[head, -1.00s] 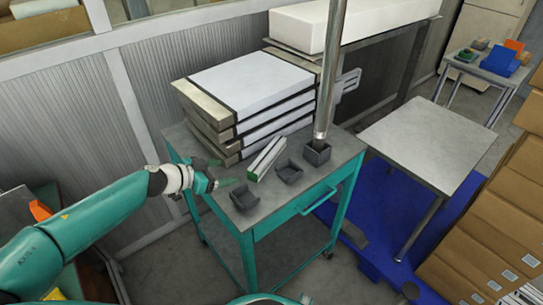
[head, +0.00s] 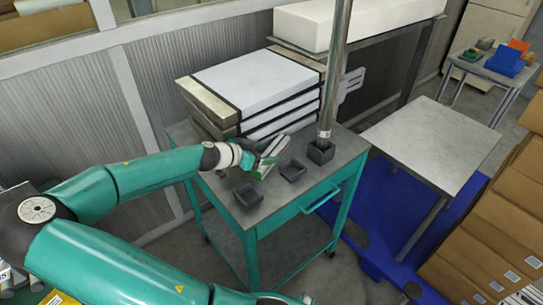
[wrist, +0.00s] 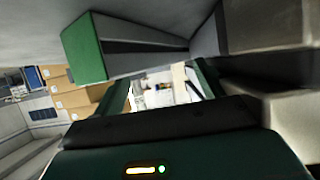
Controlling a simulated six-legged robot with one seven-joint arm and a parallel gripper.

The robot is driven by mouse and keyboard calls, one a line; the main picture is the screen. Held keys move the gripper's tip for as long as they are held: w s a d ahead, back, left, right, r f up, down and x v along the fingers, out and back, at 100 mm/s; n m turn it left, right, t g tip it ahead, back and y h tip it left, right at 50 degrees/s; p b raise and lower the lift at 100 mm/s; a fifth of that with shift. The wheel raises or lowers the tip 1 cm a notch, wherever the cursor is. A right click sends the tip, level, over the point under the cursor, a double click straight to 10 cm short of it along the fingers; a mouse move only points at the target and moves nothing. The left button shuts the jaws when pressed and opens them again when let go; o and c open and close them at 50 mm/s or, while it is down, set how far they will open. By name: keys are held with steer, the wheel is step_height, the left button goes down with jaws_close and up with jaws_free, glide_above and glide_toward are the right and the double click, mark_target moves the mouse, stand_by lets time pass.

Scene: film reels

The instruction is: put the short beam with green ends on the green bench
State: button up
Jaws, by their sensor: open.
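The short beam (head: 274,147) is pale with a dark stripe and lies on the grey top of a teal-green bench (head: 256,212), partly hidden by my gripper. My gripper (head: 262,163) is beside the beam's near end, with its jaws open. In the wrist view, the beam (wrist: 135,42) crosses the upper part with its green end (wrist: 84,50) at the left. My two green fingers (wrist: 162,85) reach up towards it, apart. I cannot tell whether they touch it. The teal-framed bench is the only green one I see.
White-topped slabs (head: 250,82) are stacked behind the beam. Small dark trays (head: 248,195) (head: 293,170) and a square holder (head: 321,152) with a metal post (head: 335,75) stand close by. A bare grey table (head: 432,140) is at the right, near stacked cartons (head: 490,225).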

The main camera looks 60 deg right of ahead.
mark_target(268, 153)
steer(key=shift+x, duration=1.35)
jaws_close()
steer(key=shift+r, duration=0.55)
step_height(268, 153, up, 2)
steer(key=shift+r, duration=0.15)
steer(key=a+r, duration=0.1)
steer(key=s+a+r, duration=0.1)
steer(key=r, duration=0.1)
steer(key=s+a+r, duration=0.1)
steer(key=a+r, duration=0.1)
steer(key=s+a+r, duration=0.4)
steer(key=a, duration=0.4)
steer(key=shift+s+a+r, duration=0.2)
steer(key=shift+s+r, duration=0.15)
steer(key=shift+s, duration=0.05)
steer(key=shift+w, duration=0.15)
